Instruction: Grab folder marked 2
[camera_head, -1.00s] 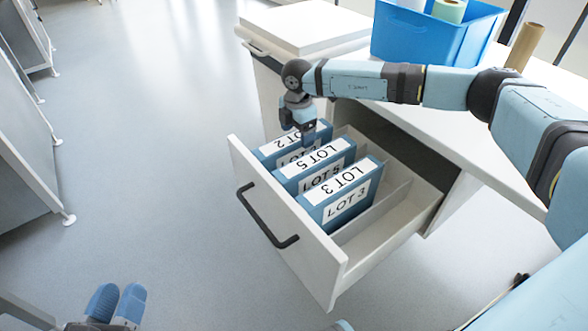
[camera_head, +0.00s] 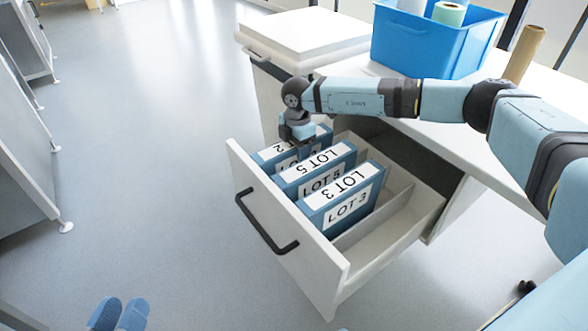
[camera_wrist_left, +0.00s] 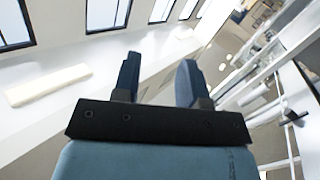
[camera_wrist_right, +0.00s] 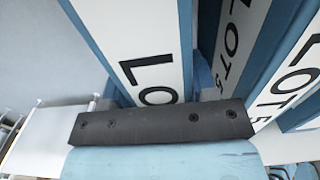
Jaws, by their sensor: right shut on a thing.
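The folder marked LOT 2 (camera_head: 266,154) stands in the open drawer (camera_head: 300,262), farthest back of three blue folders with white labels. My right gripper (camera_head: 298,143) is down at its top edge and shut on it, hiding part of the label. In the right wrist view the held folder (camera_wrist_right: 140,50) fills the middle, its label partly cut off by the gripper. The folder LOT 5 (camera_head: 318,168) stands beside it, then the folder LOT 3 (camera_head: 345,200). My left gripper (camera_head: 120,314) is at the bottom left, empty, its fingers (camera_wrist_left: 160,80) apart.
The white desk (camera_head: 440,110) stands behind and right of the drawer. On it are a blue bin (camera_head: 425,45) with rolls and a brown tube (camera_head: 524,53). A black handle (camera_head: 266,222) sticks out of the drawer front. The floor to the left is clear.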

